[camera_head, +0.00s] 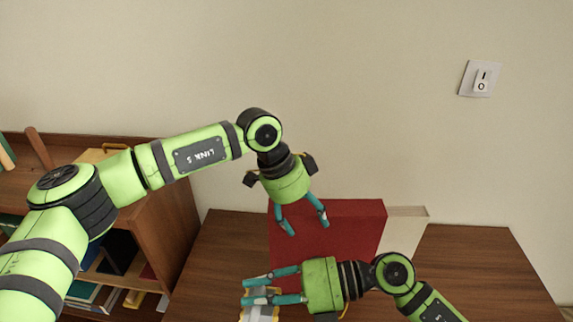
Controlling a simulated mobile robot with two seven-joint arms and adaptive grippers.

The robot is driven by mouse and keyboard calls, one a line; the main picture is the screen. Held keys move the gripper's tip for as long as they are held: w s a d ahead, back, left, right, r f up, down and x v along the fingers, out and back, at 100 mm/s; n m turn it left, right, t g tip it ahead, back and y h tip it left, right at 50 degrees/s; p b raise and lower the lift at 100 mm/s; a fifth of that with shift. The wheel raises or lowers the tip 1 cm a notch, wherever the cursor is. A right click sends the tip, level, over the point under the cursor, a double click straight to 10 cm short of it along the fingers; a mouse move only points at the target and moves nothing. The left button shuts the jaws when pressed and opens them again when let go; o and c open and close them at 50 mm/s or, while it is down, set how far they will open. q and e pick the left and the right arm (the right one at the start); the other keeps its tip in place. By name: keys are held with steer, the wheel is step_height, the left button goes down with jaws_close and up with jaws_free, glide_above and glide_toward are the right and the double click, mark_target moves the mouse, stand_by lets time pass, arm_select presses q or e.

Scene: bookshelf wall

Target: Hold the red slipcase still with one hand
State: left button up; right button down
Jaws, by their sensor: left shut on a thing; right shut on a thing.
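The red slipcase (349,232) stands on the brown wooden table against the wall, its broad red face toward me. My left gripper (307,227) reaches down from above at its upper left part, shut on the slipcase with its two teal fingers spread apart. My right gripper (246,291) points left, low in the view by the slipcase's lower left side. It is shut on a small grey-white thing with yellow edges (259,313), mostly hidden by the fingers and cut off by the frame. My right gripper and forearm hide the slipcase's lower part.
A cream block (407,223) adjoins the slipcase's right side. The table (470,255) is bare to the right. A wooden bookshelf (172,228) with books stands at the left, behind my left arm. A wall switch (480,79) is at upper right.

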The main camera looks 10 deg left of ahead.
arm_select(q)
steer(key=shift+s+a+f, duration=0.1)
steer(key=shift+s+f, duration=0.05)
steer(key=shift+f, duration=0.1)
steer(key=o, duration=1.5)
steer(key=shift+c, duration=0.2)
steer(key=shift+r, duration=0.1)
arm_select(e)
steer(key=shift+w, duration=0.1)
arm_select(q)
steer(key=shift+r, duration=0.1)
